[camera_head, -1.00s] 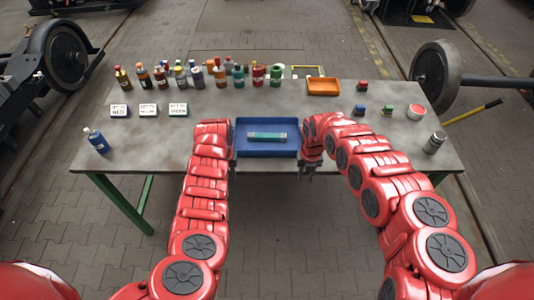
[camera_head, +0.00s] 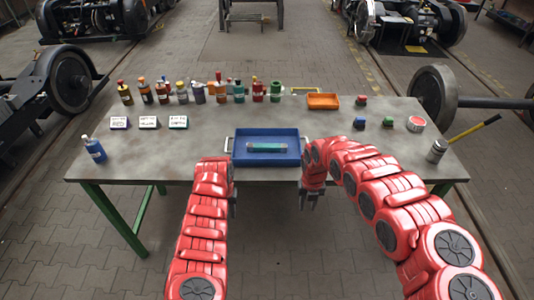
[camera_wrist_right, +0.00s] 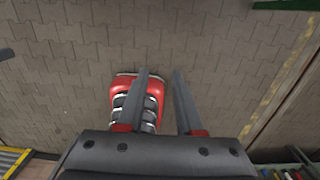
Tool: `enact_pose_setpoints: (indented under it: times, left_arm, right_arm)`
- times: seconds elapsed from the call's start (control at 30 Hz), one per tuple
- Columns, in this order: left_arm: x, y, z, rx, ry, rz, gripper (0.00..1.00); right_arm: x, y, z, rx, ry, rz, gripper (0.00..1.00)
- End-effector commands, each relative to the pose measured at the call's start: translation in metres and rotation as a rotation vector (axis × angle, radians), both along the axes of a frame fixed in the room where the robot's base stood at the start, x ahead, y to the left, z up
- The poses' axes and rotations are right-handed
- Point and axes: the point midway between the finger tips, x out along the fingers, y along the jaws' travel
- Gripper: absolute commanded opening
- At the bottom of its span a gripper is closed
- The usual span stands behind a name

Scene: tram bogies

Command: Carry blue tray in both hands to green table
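The blue tray (camera_head: 238,160) sits flat near the front edge of a grey-topped table with green legs (camera_head: 85,160). A green-and-grey bar (camera_head: 267,148) lies inside it. Pale handles show at the tray's left and right sides. My left gripper (camera_head: 233,208) is below and left of the tray, in front of the table edge, apart from it; its fingers are too small to judge. My right gripper (camera_head: 309,203) is below and right of the tray, also clear of it. In the right wrist view its two fingers (camera_wrist_right: 163,75) are apart with nothing between them but floor and part of my red arm.
Several bottles (camera_head: 200,92) line the back of the table, with an orange tray (camera_head: 322,101) to their right. Labelled boxes, small blocks and cans stand at the sides. A wheelset (camera_head: 437,95) is behind right; a bogie (camera_head: 62,82) is behind left.

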Motion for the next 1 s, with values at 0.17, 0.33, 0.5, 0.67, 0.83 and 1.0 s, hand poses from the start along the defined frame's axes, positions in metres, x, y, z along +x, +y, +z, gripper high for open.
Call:
enact_pose_setpoints:
  times: [0.17,0.33,0.5,0.67,0.83,1.0]
  left_arm:
    - [0.0,0.0,0.0,0.0,0.0,0.0,0.35]
    - [0.0,0.0,0.0,0.0,0.0,0.0,0.35]
    - [0.0,0.0,0.0,0.0,0.0,0.0,0.35]
    - [0.0,0.0,0.0,0.0,0.0,0.0,0.35]
    - [0.0,0.0,0.0,0.0,0.0,0.0,0.35]
    - [0.0,0.0,0.0,0.0,0.0,0.0,0.35]
  right_arm:
    - [0.0,-0.004,0.04,-0.006,-0.002,-0.004,0.35]
    - [0.0,-0.002,0.07,-0.003,-0.001,-0.003,0.35]
    - [0.0,-0.001,0.084,-0.001,-0.001,-0.001,0.35]
    - [-0.001,-0.001,0.086,0.0,0.001,-0.002,0.35]
    - [-0.001,0.0,0.086,-0.001,0.002,-0.002,0.35]
    - [-0.002,0.0,0.085,-0.001,0.002,-0.001,0.35]
